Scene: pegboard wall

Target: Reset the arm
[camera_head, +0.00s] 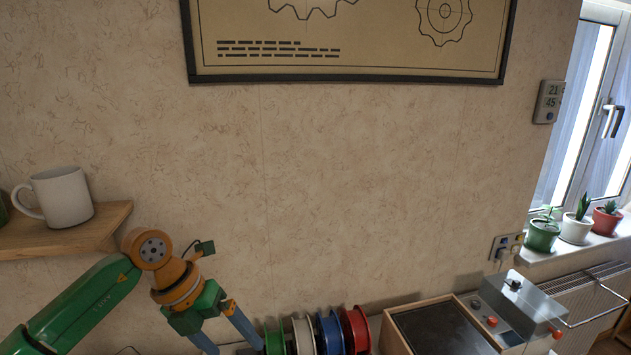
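My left arm comes in from the left, green with an orange wrist. My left gripper (233,342) points down and to the right at the bottom of the head view. Its two blue-grey fingers are spread apart, and I see nothing between them. The fingertips are close to the lower edge of the picture. The right finger is close beside the green spool (275,340) in the picture; I cannot tell whether they touch. My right arm and gripper are not in view.
A white mug (62,196) stands on a wooden shelf (80,234) above the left arm. White, blue and red spools (357,330) stand beside the green one. Right of them are a wooden-framed box (400,347) and a grey device (520,305). The middle wall is bare.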

